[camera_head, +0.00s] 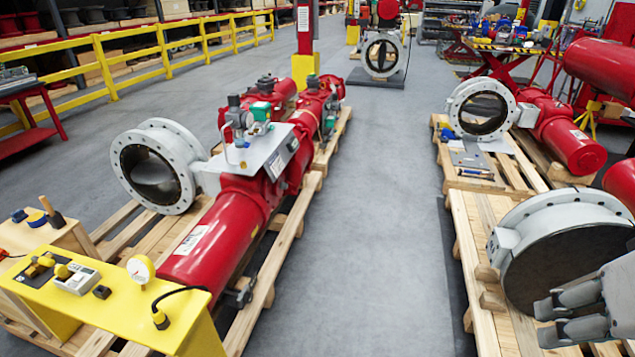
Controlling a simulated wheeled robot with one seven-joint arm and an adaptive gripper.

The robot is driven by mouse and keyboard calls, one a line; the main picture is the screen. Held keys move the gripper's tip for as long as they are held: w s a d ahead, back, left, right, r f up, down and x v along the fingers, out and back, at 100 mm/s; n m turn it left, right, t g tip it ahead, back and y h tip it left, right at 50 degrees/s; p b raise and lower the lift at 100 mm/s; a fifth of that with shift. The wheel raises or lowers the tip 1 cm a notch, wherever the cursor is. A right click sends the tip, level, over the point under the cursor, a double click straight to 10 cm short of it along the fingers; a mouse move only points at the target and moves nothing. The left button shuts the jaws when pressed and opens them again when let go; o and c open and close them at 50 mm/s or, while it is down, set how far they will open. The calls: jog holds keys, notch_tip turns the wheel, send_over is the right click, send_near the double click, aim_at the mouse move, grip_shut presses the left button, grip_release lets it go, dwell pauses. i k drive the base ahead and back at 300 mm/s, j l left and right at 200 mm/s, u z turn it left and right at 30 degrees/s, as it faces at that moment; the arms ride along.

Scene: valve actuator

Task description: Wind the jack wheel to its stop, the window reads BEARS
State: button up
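My gripper (544,322) reaches in from the lower right edge. Its two grey fingers are apart with nothing between them. It is in front of a grey-white flanged butterfly valve (568,211) on the right pallet; I cannot tell whether it touches it. A red valve actuator (228,228) with a second white flanged valve (188,146) lies on the left pallet. I cannot make out a jack wheel or a window with lettering in this view; they may be hidden or too small.
A yellow bench (128,312) at lower left carries a round dial (140,268) and a small grey box (77,279). A grey floor aisle (372,220) lies clear between the pallets. Another red actuator (563,132) lies farther right. A yellow railing (160,58) runs at back left.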

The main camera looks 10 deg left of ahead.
aim_at(248, 298)
jog(key=i+l+u, duration=0.1)
jog(key=u, duration=0.4)
jog(key=i+l+u, duration=0.1)
jog(key=u, duration=0.4)
jog(key=l+u, duration=0.3)
jog(key=u, duration=0.2)
jog(key=k+l+z, duration=0.1)
jog(key=l, duration=0.25)
jog(key=i+j+z, duration=0.75)
jog(key=i+j, duration=0.3)
jog(key=j, duration=0.1)
